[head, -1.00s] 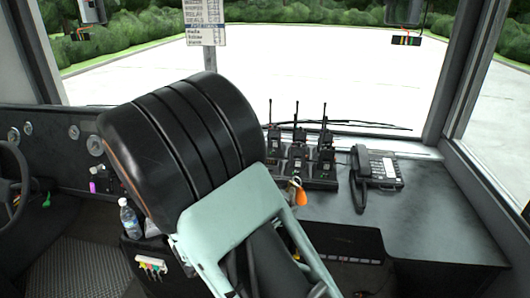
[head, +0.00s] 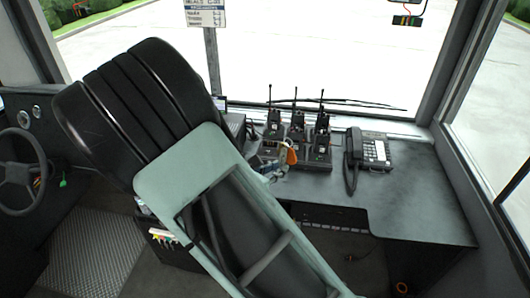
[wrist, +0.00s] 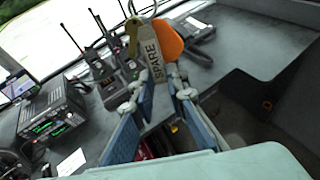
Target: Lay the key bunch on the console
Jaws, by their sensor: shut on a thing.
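My gripper (wrist: 160,80) is shut on the key bunch, its blue fingers on either side of it. The bunch shows a grey tag reading SPARE (wrist: 152,52), an orange fob (wrist: 167,40), a key and a ring in the wrist view. In the head view the orange fob (head: 291,156) appears in front of the radio charger, and my arm hides part of the gripper. The console (head: 420,205) is a dark grey counter below the windscreen; its bare top also shows in the wrist view (wrist: 245,55). I cannot tell how high the bunch is above it.
Several handheld radios (head: 298,130) stand in a charger at the console's back. A desk phone (head: 370,152) sits right of them. A radio unit with green displays (wrist: 52,115) is at the left in the wrist view. The console's right part is clear.

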